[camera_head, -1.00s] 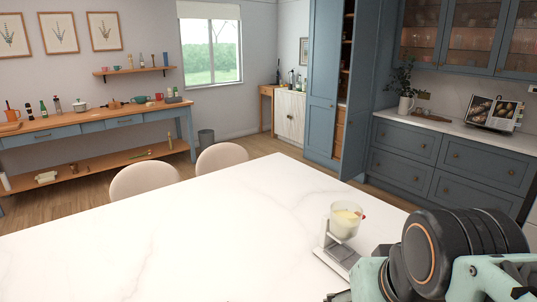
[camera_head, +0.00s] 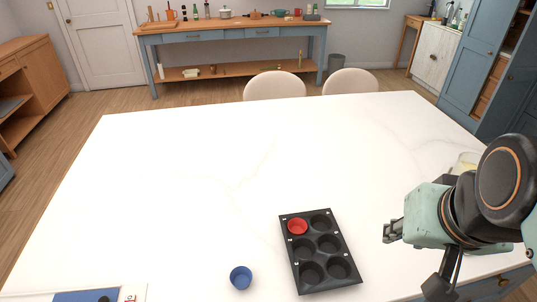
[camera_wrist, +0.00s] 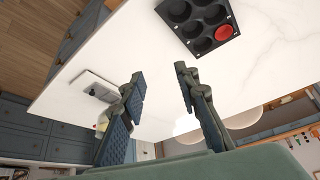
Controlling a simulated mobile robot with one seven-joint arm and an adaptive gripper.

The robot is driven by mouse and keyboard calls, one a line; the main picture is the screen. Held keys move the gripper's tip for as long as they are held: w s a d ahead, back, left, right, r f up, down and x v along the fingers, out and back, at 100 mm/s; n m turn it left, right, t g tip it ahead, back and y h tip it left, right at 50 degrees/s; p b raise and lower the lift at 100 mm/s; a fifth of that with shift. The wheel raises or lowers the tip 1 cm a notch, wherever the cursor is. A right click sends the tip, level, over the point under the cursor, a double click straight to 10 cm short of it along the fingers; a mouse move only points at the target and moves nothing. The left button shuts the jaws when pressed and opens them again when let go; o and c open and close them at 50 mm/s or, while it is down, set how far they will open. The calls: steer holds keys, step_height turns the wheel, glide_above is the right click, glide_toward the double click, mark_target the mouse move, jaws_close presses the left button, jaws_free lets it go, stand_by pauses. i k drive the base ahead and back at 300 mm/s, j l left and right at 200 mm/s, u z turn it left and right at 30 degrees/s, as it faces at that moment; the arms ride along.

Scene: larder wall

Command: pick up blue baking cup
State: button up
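The blue baking cup (camera_head: 241,277) stands on the white marble table near its front edge, left of a dark muffin tin. It does not show in the wrist view. My gripper (camera_head: 388,233) is above the table to the right of the tin, apart from the cup. In the wrist view my gripper (camera_wrist: 158,85) has its two fingers spread wide with nothing between them.
The muffin tin (camera_head: 305,259) has a red cup (camera_head: 297,227) in its far left well; the tin also shows in the wrist view (camera_wrist: 190,32). A blue and white item (camera_head: 95,295) lies at the front left edge. The table's middle and left are clear.

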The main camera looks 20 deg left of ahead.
mark_target(241, 277)
steer(key=j+u, duration=0.1)
steer(key=u, duration=0.8)
steer(key=j+u, duration=0.15)
steer(key=u, duration=0.25)
steer(key=j, duration=0.25)
steer(key=k+j+u, duration=0.25)
steer(key=k, duration=0.15)
steer(key=i+z, duration=0.2)
steer(key=i, duration=0.25)
